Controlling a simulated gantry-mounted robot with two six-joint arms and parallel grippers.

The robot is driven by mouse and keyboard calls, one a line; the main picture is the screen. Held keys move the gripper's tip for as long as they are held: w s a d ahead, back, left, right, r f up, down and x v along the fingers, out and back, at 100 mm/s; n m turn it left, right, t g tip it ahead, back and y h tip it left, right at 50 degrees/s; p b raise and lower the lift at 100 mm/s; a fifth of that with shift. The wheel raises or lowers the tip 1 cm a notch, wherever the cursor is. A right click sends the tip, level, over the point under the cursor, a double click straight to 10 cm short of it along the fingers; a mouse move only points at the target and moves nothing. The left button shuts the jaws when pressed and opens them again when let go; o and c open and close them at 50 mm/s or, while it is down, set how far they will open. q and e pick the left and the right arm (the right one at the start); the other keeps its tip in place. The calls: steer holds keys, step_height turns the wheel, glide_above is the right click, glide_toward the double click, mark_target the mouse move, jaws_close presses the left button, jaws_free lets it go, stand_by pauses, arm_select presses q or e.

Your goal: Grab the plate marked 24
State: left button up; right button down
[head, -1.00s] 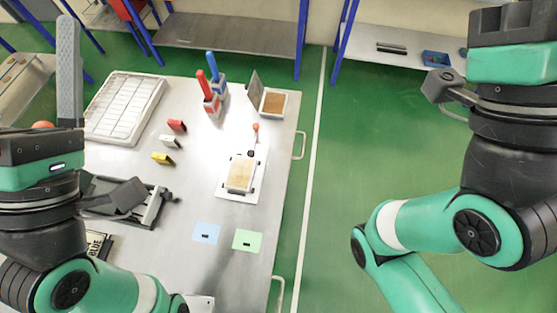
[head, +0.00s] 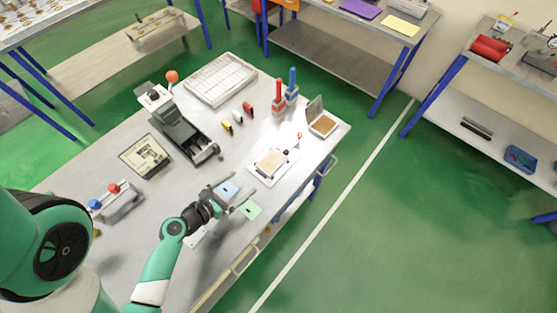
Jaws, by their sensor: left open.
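No marking "24" is legible in the head view. A beige plate (head: 271,162) lies on a white base (head: 259,174) on the right part of the table. A blue card (head: 228,191) and a green card (head: 250,211) lie nearer to me, each with a small dark mark too small to read. A cream plate with dark print (head: 146,156) lies at the left. My left gripper (head: 240,187) is open and empty over the blue card, one finger on each side of it in the picture. My right gripper is not in view.
A black-and-grey press-like device (head: 184,133) stands left of the small yellow, white and red blocks (head: 238,117). A white grid tray (head: 220,78) is at the back. Red and blue upright tools (head: 279,100) stand near an open-lidded box (head: 322,123). A two-button box (head: 117,203) is at the left.

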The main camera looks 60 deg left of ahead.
arm_select(q)
glide_toward(266, 166)
steer(key=x, duration=0.3)
steer(key=shift+d+r, duration=0.1)
steer(key=shift+x, duration=2.75)
steer(key=shift+d, duration=0.1)
steer(key=shift+s, duration=0.1)
steer(key=shift+c, duration=0.2)
